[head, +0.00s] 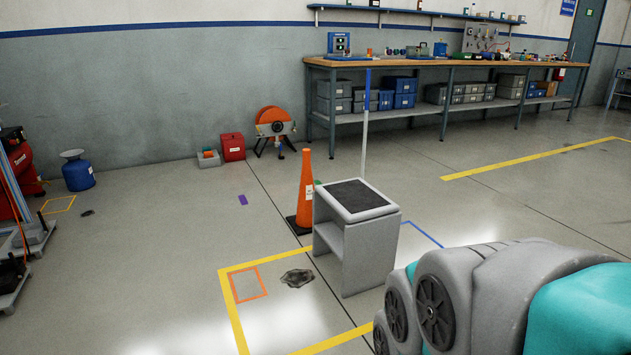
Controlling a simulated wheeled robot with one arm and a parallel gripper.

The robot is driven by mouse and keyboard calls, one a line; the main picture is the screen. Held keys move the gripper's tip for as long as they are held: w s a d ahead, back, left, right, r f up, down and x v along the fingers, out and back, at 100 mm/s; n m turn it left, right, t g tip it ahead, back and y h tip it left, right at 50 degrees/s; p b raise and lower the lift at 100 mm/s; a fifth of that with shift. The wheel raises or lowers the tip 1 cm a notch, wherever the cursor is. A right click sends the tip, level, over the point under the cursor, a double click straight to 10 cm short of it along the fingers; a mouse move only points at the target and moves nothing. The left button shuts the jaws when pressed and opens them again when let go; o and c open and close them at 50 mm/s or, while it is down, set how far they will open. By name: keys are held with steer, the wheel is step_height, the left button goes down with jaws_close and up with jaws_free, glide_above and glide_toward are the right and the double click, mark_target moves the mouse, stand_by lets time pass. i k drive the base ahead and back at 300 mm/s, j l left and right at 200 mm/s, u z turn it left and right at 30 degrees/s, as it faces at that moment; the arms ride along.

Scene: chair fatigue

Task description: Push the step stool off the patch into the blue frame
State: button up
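The step stool (370,258) is a grey open-sided box with a black top pad. It stands upright on the floor at the centre of the head view. A dark, uneven patch (297,278) lies on the floor just left of its base, with bare floor showing between them. A blue line (425,235), part of the blue frame, shows behind and right of the stool; the rest of the frame is hidden by the stool and my arm. My grey and teal arm fills the lower right, close to the stool's right side. My gripper is not in view.
An orange cone (306,190) stands close behind the stool's left side, and a thin pole (364,130) rises behind it. Yellow floor tape (231,305) and a small orange square (237,300) lie left. A workbench (450,66) lines the back wall.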

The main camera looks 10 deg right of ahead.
mark_target(352, 220)
steer(key=i+l+z, duration=0.1)
steer(key=i+z, duration=0.55)
steer(key=z, duration=0.15)
steer(key=i+z, duration=0.4)
steer(key=i+l, duration=0.2)
steer(key=i, duration=0.15)
steer(key=i+l, duration=0.2)
steer(key=i, duration=0.15)
steer(key=i+l+u, duration=0.95)
steer(key=l+u, duration=0.25)
steer(key=j, duration=0.35)
steer(key=k+j, duration=0.15)
steer(key=j, duration=0.2)
